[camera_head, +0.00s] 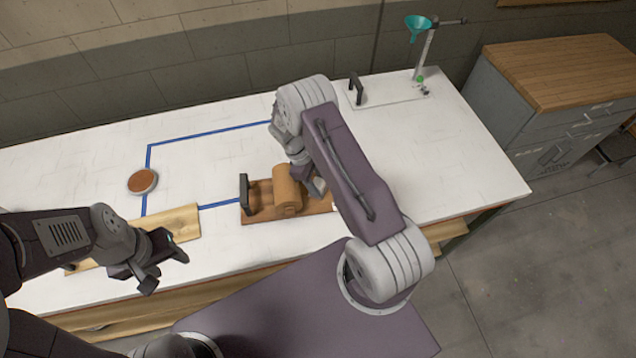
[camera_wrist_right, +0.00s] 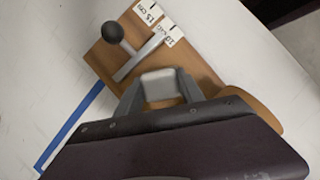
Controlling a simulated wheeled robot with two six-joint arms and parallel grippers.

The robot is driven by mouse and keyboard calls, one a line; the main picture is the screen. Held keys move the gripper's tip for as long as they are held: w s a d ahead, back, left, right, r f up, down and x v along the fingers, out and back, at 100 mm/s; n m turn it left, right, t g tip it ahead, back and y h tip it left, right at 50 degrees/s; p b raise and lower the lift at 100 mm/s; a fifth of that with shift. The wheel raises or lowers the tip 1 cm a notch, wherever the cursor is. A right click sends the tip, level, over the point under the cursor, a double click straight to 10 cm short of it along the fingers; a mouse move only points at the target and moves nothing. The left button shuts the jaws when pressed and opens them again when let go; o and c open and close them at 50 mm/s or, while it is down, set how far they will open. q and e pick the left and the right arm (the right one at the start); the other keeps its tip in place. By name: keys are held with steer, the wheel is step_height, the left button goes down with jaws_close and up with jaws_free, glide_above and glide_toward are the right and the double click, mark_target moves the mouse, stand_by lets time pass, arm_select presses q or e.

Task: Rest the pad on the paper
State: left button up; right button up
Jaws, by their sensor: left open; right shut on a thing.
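In the wrist view, my right gripper (camera_wrist_right: 158,88) is shut on a pale grey block (camera_wrist_right: 160,84), with one finger on each side. It may be the pad; I cannot tell for sure. The block is over or at a brown wooden board (camera_wrist_right: 203,75) that has a metal bar and a black knob. In the head view, my right gripper (camera_head: 317,186) is at this board (camera_head: 265,213), beside a tan roll (camera_head: 288,190). No paper stands out clearly from the white tabletop (camera_head: 210,170). My left gripper (camera_head: 166,268) is open and empty, at the light plank.
Blue tape (camera_head: 205,134) outlines an area on the table. A round dish (camera_head: 142,181) with brown contents sits at its left edge. A light plank (camera_head: 170,222) lies at the front left. A handled plate (camera_head: 385,97) and a teal funnel stand (camera_head: 418,25) are at the back right.

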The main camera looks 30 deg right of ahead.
steer(key=o, duration=1.3)
steer(key=shift+c, duration=0.2)
steer(key=b+v, duration=0.2)
steer(key=v, duration=0.7)
steer(key=shift+f+b, duration=0.1)
steer(key=shift+b, duration=0.25)
